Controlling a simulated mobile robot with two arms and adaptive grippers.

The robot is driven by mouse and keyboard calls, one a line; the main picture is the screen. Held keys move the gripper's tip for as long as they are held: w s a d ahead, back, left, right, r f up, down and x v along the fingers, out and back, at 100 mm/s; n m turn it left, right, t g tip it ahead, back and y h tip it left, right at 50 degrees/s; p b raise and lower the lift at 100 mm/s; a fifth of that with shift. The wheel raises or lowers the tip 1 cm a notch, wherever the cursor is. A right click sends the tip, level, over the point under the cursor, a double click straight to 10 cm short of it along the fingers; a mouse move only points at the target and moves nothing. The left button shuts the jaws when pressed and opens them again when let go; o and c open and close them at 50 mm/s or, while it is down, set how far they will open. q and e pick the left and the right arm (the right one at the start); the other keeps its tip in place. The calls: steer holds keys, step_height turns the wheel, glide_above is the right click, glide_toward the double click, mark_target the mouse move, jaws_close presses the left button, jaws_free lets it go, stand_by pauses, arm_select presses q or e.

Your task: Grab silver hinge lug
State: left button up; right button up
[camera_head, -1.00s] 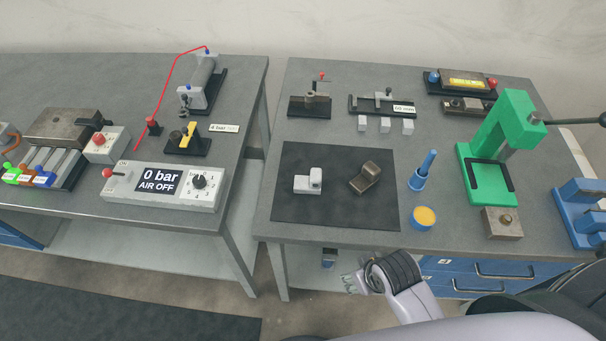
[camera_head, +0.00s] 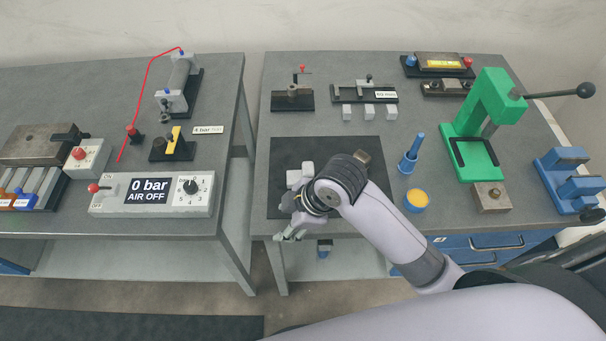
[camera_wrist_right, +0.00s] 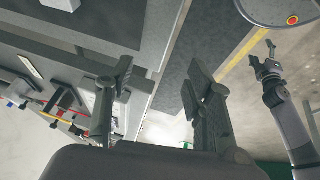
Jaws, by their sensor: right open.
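The silver hinge lug (camera_head: 296,177) is a pale L-shaped block on the left part of the black mat (camera_head: 285,152). Its lower side is partly hidden by my right gripper (camera_head: 290,230). That gripper is at the mat's front edge, just in front of the lug in the picture, and I cannot see it touching. In the right wrist view its two fingers (camera_wrist_right: 162,85) are spread, with nothing between them. A darker brown lug (camera_head: 362,157) lies to the right, mostly behind my right wrist. My left gripper (camera_wrist_right: 265,62) shows small in the wrist view; its jaw state is unclear.
A blue pin stand (camera_head: 408,163) and a yellow-topped blue pot (camera_head: 417,200) stand right of the mat. The green press (camera_head: 475,165) is farther right. Small pale blocks (camera_head: 369,112) stand behind the mat. A gap separates this table from the left one.

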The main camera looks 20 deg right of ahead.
steer(key=w+a+r+n, duration=0.1)
steer(key=w+r+n, duration=0.15)
steer(key=n, duration=0.25)
step_height(320, 180, up, 12)
steer(key=n+g+h, duration=0.3)
steer(key=n+h, duration=0.1)
steer(key=n, duration=0.9)
glide_above(308, 167)
steer(key=f+p, duration=0.1)
steer(key=f, duration=0.2)
steer(key=f+p, duration=0.1)
steer(key=f, duration=0.3)
steer(key=f+p, duration=0.1)
steer(key=f, duration=0.3)
steer(key=shift+s+a+f, duration=0.25)
steer(key=shift+s+a, duration=0.05)
steer(key=shift+a, duration=0.05)
steer(key=f+p, duration=0.1)
steer(key=f, duration=0.2)
steer(key=f+p, duration=0.1)
steer(key=shift+w+d+f+p, duration=0.2)
steer(key=shift+d+f+p, duration=0.1)
steer(key=shift+d, duration=0.1)
steer(key=shift+f, duration=0.55)
jaws_close()
steer(key=shift+r, duration=0.1)
